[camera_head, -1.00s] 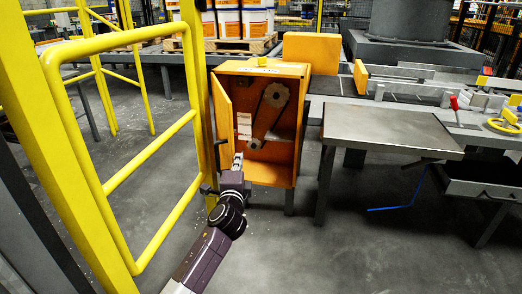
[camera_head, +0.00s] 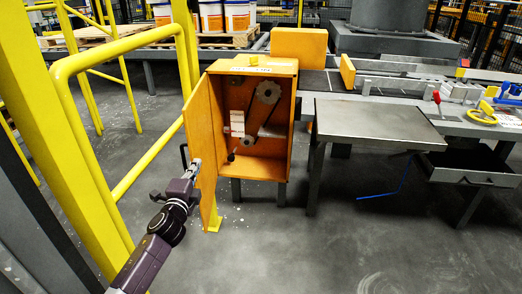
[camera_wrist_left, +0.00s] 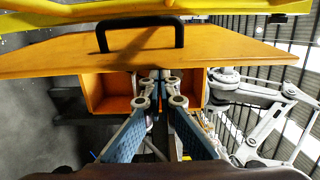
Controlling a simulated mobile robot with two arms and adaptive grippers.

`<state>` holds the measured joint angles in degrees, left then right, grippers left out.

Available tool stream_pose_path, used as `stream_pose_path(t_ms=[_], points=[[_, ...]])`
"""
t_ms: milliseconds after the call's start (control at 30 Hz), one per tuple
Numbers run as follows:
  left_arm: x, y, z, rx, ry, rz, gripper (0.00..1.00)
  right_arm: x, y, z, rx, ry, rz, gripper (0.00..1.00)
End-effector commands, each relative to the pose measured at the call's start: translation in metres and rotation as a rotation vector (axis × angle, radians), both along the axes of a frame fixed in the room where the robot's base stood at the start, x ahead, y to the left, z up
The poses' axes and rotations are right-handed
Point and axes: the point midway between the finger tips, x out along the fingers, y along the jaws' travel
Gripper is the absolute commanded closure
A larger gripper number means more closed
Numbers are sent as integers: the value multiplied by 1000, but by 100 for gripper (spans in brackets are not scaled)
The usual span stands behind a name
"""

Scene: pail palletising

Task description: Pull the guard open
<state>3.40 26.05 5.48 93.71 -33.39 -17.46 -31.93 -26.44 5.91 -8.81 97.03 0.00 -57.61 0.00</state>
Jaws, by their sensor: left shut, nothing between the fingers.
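The guard (camera_head: 203,130) is the orange door of an orange box (camera_head: 278,160). It stands swung out wide to the left, and the pulley and belt (camera_head: 256,115) inside the box are exposed. A black handle (camera_head: 184,155) is on the door's outer face; it also shows in the left wrist view (camera_wrist_left: 140,24). My left gripper (camera_head: 194,167) is shut and empty at the door, low down near its free edge. In the left wrist view its fingertips (camera_wrist_left: 160,77) are close against the panel (camera_wrist_left: 215,45), apart from the handle; contact is unclear. My right gripper is out of view.
A yellow railing (camera_head: 150,160) stands left of the door, close to its outer side. A metal table (camera_head: 370,122) stands right of the box. Pails on a pallet (camera_head: 235,40) are behind. The floor in front of the box is clear.

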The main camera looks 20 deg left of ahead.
Motion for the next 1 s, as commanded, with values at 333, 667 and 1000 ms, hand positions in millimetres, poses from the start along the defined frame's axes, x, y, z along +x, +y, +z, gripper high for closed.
stream_pose_path(t_ms=[333,667,1000], points=[[-17,43,0,1,1,1,100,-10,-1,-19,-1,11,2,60],[-20,51,0,0,0,0,100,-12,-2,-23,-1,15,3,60],[-19,51,0,0,0,0,100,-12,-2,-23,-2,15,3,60]])
